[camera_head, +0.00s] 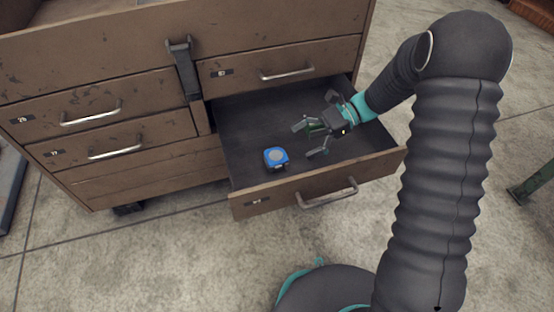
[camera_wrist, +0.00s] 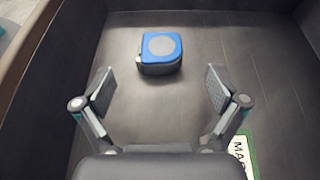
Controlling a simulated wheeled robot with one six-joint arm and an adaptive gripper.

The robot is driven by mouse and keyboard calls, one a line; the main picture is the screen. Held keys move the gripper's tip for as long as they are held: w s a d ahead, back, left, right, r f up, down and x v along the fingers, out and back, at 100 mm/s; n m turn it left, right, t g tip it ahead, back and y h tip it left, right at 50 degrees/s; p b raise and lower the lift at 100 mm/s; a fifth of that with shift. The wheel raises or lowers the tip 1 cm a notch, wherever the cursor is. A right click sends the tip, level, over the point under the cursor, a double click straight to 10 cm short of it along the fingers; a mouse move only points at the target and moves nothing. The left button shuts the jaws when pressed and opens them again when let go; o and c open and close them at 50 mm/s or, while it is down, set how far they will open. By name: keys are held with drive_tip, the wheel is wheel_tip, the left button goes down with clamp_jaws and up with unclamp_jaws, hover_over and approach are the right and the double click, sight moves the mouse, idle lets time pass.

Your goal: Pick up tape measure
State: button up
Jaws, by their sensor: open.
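The tape measure (camera_head: 276,158) is a small blue and dark grey block with a round grey disc on its top. It lies in the open drawer (camera_head: 245,120), near the drawer's front left part. My gripper (camera_head: 309,140) is over the drawer to the right of the tape measure, open and empty, with its fingers pointing left. In the wrist view the tape measure (camera_wrist: 160,54) is ahead of the two spread fingers (camera_wrist: 160,88), roughly centred between them and apart from both.
The brown cabinet (camera_head: 110,80) has several shut drawers with metal handles. The open drawer's front panel (camera_head: 290,194) and side walls surround the tape measure. A white and green label marked "MA" (camera_wrist: 241,155) lies beside my right finger in the wrist view. The drawer floor around the tape measure is clear.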

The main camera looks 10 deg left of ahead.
sight(283, 153)
drive_tip(key=x, duration=0.3)
drive_tip(key=shift+s+a+f, duration=0.1)
drive_tip(key=shift+a, duration=0.05)
drive_tip(key=shift+f+b+x, duration=0.2)
drive_tip(key=shift+b+x, duration=0.15)
drive_tip(key=shift+x, duration=0.95)
drive_tip(key=shift+f+b+x, duration=0.2)
drive_tip(key=shift+b+x, duration=0.1)
drive_tip(key=shift+x, duration=1)
drive_tip(key=c, duration=1.4)
